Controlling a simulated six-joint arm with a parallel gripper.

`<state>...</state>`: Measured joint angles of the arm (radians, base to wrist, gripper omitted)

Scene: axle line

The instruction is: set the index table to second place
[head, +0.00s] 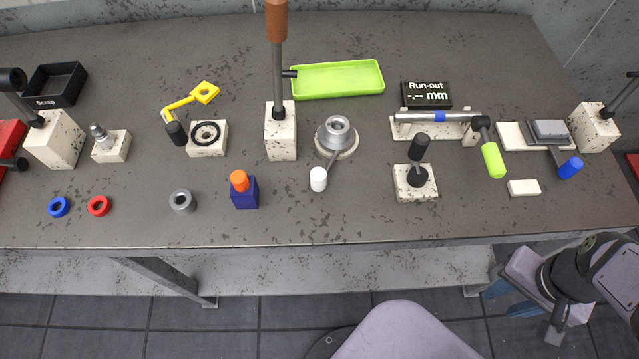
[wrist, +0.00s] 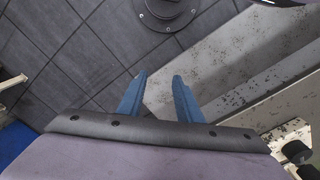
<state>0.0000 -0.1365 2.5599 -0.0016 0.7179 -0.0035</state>
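A round grey turntable with a stepped metal hub (head: 337,133) sits on a pale round base near the middle of the bench; I take it to be the index table. Its lever ends in a white knob (head: 318,179) and points toward the front left. I see no place marks on it at this size. My gripper (head: 508,297) is beyond the bench's front edge at the lower right, far from the turntable. In the wrist view its two blue fingers (wrist: 157,97) stand apart with nothing between them. The turntable is not in the wrist view.
A tall lever with a brown grip (head: 277,20) rises left of the turntable. A black-knobbed lever block (head: 416,182) stands to its right, and a blue block with an orange top (head: 243,190) to its left. A green tray (head: 338,80) lies behind. The bench front before the turntable is clear.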

